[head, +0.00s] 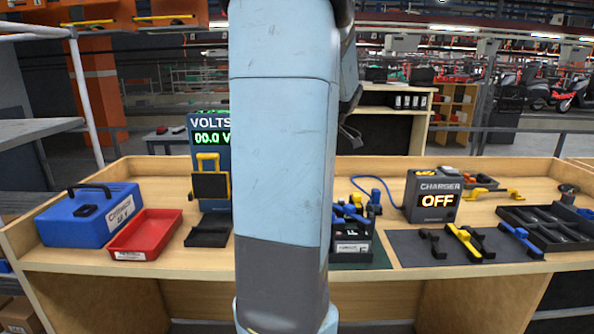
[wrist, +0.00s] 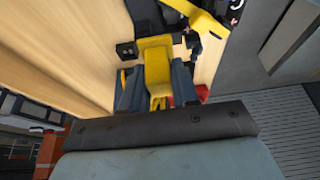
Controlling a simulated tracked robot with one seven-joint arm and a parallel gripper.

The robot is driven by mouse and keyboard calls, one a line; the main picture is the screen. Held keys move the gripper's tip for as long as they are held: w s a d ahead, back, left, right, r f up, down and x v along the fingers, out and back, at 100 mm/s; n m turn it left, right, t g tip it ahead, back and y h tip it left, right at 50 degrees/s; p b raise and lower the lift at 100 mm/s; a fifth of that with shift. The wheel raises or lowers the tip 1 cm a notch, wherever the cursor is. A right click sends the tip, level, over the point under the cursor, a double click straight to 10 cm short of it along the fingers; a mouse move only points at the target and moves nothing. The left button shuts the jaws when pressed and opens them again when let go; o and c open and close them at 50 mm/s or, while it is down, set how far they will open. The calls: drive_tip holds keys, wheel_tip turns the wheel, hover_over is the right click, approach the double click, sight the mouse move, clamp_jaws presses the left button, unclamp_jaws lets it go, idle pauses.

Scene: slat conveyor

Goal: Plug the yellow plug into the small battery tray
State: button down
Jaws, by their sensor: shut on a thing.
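My gripper (wrist: 156,92) shows in the wrist view, its two dark grey fingers shut on a yellow plug (wrist: 157,62). The plug lies between the fingers, and its front end points away from the camera. In the head view my arm covers the middle of the bench and hides the gripper and the held plug. A labelled battery unit (head: 351,246) with blue and yellow parts on top stands right of my arm; I cannot tell whether it is the small battery tray. A small black tray (head: 207,231) sits left of my arm. Contact between plug and tray cannot be told.
A VOLTS meter (head: 209,133) reads 00.0, with a yellow-handled dark piece (head: 210,187) before it. A blue case (head: 90,214) and red tray (head: 146,234) stand left. A charger (head: 433,195) showing OFF, a grey mat (head: 410,252) with connectors and a black compartment tray (head: 552,228) are right.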

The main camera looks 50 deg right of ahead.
drive_tip(key=shift+s+d, duration=0.4)
drive_tip(key=shift+d, duration=0.35)
drive_tip(key=shift+s+d, duration=0.35)
drive_tip(key=shift+d, duration=0.45)
drive_tip(key=shift+s+d, duration=0.4)
drive_tip(key=shift+d, duration=0.35)
drive_tip(key=shift+f, duration=0.15)
drive_tip(key=shift+f, duration=3.3)
drive_tip(key=shift+f, duration=1.05)
drive_tip(key=c, duration=0.8)
unclamp_jaws()
drive_tip(key=v, duration=1.3)
drive_tip(key=shift+s+d+r, duration=0.1)
drive_tip(key=shift+d+r, duration=0.1)
drive_tip(key=shift+r, duration=0.1)
